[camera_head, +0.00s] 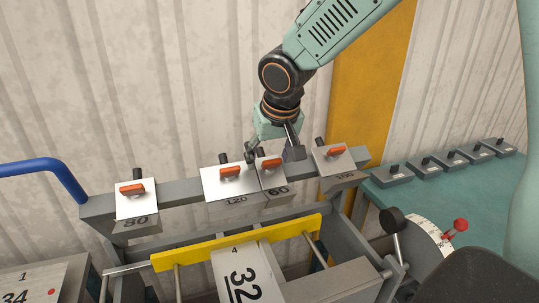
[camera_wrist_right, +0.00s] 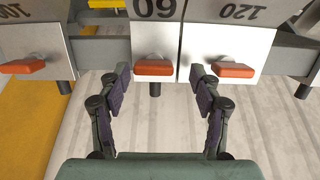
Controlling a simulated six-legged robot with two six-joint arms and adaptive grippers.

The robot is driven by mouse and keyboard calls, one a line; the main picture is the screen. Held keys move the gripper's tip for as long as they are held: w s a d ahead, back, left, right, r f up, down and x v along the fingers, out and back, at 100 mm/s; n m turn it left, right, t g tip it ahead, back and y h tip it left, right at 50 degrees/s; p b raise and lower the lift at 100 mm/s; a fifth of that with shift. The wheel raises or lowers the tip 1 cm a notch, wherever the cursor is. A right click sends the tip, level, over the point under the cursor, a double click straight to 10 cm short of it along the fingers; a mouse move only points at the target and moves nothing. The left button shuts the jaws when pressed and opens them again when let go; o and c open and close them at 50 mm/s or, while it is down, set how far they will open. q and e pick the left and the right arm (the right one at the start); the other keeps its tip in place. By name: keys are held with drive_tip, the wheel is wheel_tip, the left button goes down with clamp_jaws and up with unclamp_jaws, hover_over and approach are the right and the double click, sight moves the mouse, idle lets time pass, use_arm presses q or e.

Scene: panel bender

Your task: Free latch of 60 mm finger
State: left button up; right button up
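The 60 mm finger (camera_head: 272,182) is a narrow grey block with a white face on the machine's beam, between the 120 and 100 fingers. Its orange latch (camera_head: 271,163) lies crosswise on the white face. The latch (camera_wrist_right: 154,68) also shows in the right wrist view, with a dark peg below it. My right gripper (camera_head: 272,150) is open at the back of the 60 finger. In the wrist view its fingertips (camera_wrist_right: 163,76) stand on either side of the latch, with gaps, and hold nothing. My left gripper is not in view.
The 120 finger (camera_head: 238,184) stands close on the left, with the 80 finger (camera_head: 137,201) farther left. The 100 finger (camera_head: 334,160) is on the right. A yellow bar (camera_head: 195,254) crosses in front. A teal table (camera_head: 425,185) at right holds several grey blocks.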

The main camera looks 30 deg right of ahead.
drive_tip(key=shift+s+d, duration=0.25)
drive_tip(key=shift+d, duration=0.35)
drive_tip(key=c, duration=0.4)
drive_tip(key=shift+c, duration=1)
drive_tip(key=shift+w+a, duration=0.15)
drive_tip(key=shift+a, duration=0.2)
drive_tip(key=c, duration=0.3)
drive_tip(key=shift+d, duration=0.15)
drive_tip(key=shift+c, duration=1.1)
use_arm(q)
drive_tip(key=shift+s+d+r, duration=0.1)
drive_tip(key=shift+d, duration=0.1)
